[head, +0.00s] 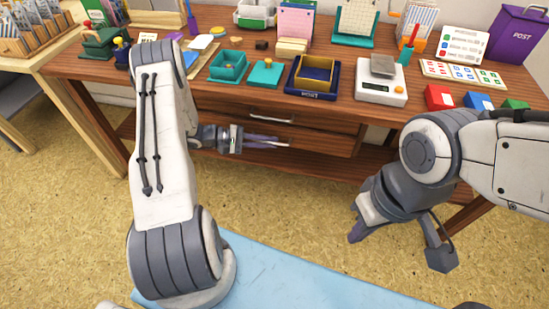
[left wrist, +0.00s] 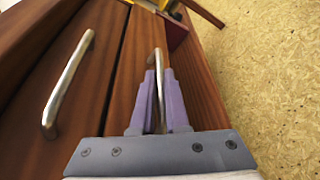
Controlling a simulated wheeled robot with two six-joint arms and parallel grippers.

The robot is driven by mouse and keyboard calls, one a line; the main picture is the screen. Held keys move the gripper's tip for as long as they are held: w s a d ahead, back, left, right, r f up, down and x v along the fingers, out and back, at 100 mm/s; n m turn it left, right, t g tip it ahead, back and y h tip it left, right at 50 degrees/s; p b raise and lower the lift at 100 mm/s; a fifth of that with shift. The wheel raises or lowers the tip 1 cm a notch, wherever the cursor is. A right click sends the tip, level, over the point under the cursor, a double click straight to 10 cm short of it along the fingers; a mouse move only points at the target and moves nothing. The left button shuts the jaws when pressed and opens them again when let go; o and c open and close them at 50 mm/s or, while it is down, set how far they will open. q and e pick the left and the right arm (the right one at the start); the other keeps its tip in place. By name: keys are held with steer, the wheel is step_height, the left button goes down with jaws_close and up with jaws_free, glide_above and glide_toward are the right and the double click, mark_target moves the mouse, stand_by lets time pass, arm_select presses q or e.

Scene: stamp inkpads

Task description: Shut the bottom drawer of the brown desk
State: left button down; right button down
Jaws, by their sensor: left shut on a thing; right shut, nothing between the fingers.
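The brown desk (head: 215,97) has a top drawer (head: 225,110) with a metal handle (head: 270,118); this handle also shows free in the left wrist view (left wrist: 68,85). The bottom drawer (head: 325,140) is below it. My left gripper (head: 280,143) is at the bottom drawer's front. In the left wrist view its purple fingers (left wrist: 160,100) are shut on the bottom drawer's handle (left wrist: 159,62). How far this drawer stands out is hard to tell. My right gripper (head: 357,233) is shut and empty, pointing down in front of the desk's right part.
The desktop holds teal trays (head: 228,66), a blue POST tray (head: 290,82), a white scale (head: 380,88) and coloured blocks (head: 440,97). A lower shelf (head: 300,162) runs under the drawers. The floor (head: 300,215) in front is clear apart from a light blue mat (head: 290,275).

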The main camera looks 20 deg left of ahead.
arm_select(q)
steer(key=shift+w+a+r, duration=0.1)
steer(key=shift+w+a, duration=0.15)
steer(key=shift+w, duration=0.7)
steer(key=c, duration=1.2)
jaws_free()
steer(key=v, duration=1)
steer(key=shift+s+a, duration=0.15)
steer(key=shift+s, duration=0.05)
